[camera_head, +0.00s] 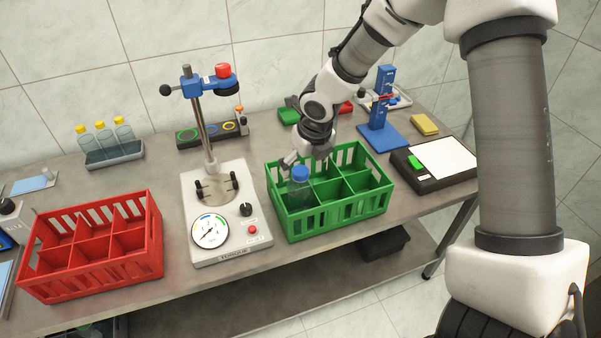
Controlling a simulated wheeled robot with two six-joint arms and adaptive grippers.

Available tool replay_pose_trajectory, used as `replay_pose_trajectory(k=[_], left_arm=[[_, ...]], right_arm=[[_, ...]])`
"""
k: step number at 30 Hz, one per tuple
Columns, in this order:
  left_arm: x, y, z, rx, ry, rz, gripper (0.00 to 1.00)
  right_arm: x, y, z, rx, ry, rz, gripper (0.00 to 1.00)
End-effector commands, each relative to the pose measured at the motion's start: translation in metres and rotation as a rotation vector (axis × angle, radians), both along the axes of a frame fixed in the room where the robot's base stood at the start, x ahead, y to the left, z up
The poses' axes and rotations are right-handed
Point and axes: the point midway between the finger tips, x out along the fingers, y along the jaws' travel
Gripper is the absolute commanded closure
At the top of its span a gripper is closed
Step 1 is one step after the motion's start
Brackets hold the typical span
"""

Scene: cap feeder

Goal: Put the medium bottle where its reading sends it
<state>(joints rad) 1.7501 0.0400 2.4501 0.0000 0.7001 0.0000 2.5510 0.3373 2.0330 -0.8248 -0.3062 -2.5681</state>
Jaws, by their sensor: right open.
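A bottle with a blue cap (299,174) stands in the near-left part of the green crate (332,222). My right gripper (305,160) is just above and behind the cap, with its jaws open; the picture does not show clearly whether a finger touches the bottle. The torque tester (222,214) stands left of the green crate, with a round dial (210,231) on its front and nothing seen between its pegs. A red crate (92,246) with empty compartments stands at the left. My left gripper is not in view.
A rack of yellow-capped tubes (115,152) stands at the back left. A blue stand (381,125), a black device with a white plate (435,163) and a yellow block (424,124) are right of the green crate. A ring holder (212,132) is behind the tester.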

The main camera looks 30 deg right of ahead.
Motion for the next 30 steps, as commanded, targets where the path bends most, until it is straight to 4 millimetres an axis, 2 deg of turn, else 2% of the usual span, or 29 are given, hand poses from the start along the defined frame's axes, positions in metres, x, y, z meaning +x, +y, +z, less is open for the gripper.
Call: replay_pose_trajectory(k=[1,3,6,8,11,14,15,17,20,21,24,27,30], left_arm=[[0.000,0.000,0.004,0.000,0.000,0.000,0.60],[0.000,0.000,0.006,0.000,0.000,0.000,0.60],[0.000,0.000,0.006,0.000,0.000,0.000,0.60],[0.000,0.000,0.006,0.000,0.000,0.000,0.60],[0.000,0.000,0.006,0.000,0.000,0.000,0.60],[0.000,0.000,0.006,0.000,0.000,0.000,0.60],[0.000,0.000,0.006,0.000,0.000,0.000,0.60],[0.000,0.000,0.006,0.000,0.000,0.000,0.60],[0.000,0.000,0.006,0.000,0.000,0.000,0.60],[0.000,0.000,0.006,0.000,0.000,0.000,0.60],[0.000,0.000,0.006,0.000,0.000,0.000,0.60],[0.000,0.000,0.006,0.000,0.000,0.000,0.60],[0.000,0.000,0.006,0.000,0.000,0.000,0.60]], right_arm=[[-0.003,0.000,0.014,0.001,-0.002,0.000,0.05],[-0.006,0.000,0.024,0.000,-0.002,-0.001,0.05],[-0.010,0.001,0.031,0.004,0.002,-0.006,0.05],[-0.013,0.005,0.025,0.024,0.013,-0.046,0.05],[-0.026,0.022,-0.008,0.118,0.056,-0.256,0.05],[-0.052,0.049,-0.064,0.262,0.138,-0.667,0.05],[-0.067,0.060,-0.088,0.314,0.176,-0.871,0.05],[-0.090,0.073,-0.121,0.374,0.224,-1.185,0.05],[-0.133,0.088,-0.169,0.427,0.274,-1.715,0.05],[-0.153,0.092,-0.187,0.433,0.277,-1.938,0.05],[-0.203,0.094,-0.222,0.427,0.224,-2.464,0.05],[-0.242,0.090,-0.241,0.416,0.115,-2.849,0.05],[-0.262,0.086,-0.249,0.423,0.025,-3.055,0.05]])
